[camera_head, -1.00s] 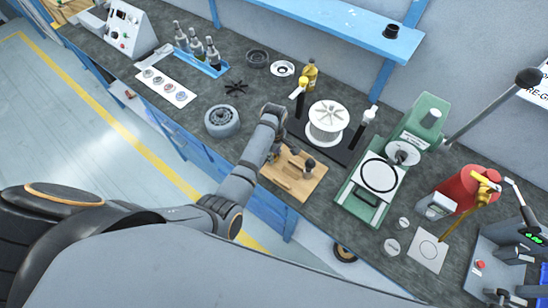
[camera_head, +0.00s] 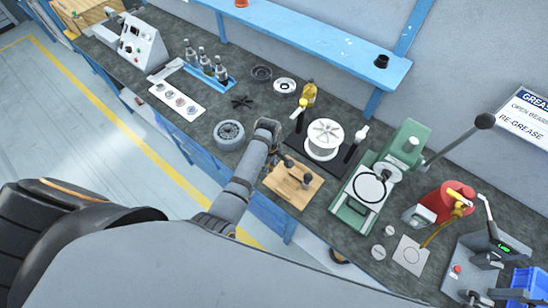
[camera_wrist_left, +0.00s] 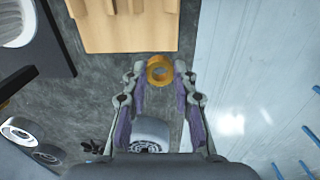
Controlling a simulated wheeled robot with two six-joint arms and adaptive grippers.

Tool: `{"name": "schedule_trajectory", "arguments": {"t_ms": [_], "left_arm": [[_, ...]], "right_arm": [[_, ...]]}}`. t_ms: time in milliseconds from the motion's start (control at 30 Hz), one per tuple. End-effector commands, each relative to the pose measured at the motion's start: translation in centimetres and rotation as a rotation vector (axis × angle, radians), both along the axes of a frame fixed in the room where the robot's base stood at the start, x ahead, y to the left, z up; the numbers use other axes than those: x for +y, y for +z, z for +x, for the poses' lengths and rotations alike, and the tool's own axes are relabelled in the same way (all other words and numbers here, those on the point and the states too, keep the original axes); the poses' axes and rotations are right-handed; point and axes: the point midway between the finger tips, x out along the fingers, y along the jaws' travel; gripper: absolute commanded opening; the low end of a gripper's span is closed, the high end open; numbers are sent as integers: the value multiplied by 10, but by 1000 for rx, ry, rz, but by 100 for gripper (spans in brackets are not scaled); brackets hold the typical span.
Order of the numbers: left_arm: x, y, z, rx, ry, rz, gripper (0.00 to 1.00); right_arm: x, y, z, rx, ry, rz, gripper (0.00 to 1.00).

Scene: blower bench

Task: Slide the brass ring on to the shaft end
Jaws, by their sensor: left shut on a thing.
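My left gripper (camera_head: 268,126) hangs over the bench between the grey round housing (camera_head: 229,134) and the black base (camera_head: 350,152) that carries a white finned wheel (camera_head: 325,138). In the left wrist view its two fingers (camera_wrist_left: 160,74) are closed on the sides of the brass ring (camera_wrist_left: 160,69), held at the fingertips with its hole showing. The ring cannot be made out in the head view, where the wrist hides it. I cannot pick out the shaft end with certainty. My right gripper is not in view.
A wooden block (camera_head: 283,193) with dark-knobbed pegs stands just in front of the gripper. A green press (camera_head: 352,212) and a red canister (camera_head: 440,202) are to the right. Dark bench top shows around the housing.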

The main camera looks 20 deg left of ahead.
Motion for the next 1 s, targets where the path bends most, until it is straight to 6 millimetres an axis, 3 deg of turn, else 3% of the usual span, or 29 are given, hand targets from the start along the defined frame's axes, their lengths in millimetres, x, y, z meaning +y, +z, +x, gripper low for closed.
{"name": "schedule_trajectory", "arguments": {"t_ms": [200,433,1000], "left_arm": [[13,20,-50,4,1,0,0],[22,36,-85,4,0,-1,0],[25,40,-92,3,0,0,0]], "right_arm": [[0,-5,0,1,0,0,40],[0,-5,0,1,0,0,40],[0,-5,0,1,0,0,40]]}}
